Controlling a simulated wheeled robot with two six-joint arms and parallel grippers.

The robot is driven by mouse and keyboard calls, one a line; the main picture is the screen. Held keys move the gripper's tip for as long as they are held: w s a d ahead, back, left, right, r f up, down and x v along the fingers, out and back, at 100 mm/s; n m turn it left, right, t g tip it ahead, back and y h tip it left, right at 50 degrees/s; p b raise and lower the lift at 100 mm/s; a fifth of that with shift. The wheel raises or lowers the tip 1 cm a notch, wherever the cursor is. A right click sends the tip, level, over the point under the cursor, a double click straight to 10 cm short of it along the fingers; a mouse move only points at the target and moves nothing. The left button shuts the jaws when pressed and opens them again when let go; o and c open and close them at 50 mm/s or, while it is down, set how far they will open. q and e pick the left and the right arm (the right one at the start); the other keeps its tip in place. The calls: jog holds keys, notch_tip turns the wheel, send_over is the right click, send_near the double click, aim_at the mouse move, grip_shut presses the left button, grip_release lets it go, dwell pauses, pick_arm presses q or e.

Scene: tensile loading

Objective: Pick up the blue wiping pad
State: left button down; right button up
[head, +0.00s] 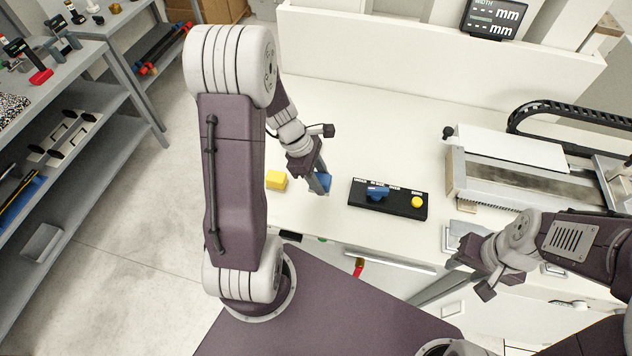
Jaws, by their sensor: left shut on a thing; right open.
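The blue wiping pad (325,184) is at the fingertips of my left gripper (319,182), over the white bench top. The gripper is shut on it and hides part of it. I cannot tell whether the pad still touches the bench. My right gripper (458,276) is open and empty, low at the bench's front edge on the right.
A yellow block (276,180) lies just left of the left gripper. A black control box (390,199) with a blue knob and a yellow button stands to its right. A metal machine (500,175) fills the bench's right side. The bench behind is clear.

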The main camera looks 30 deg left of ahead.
pick_arm(q)
jog(key=s+d+r, duration=0.3)
jog(key=d+r, duration=0.3)
jog(key=d, duration=0.3)
jog(key=shift+d, duration=0.35)
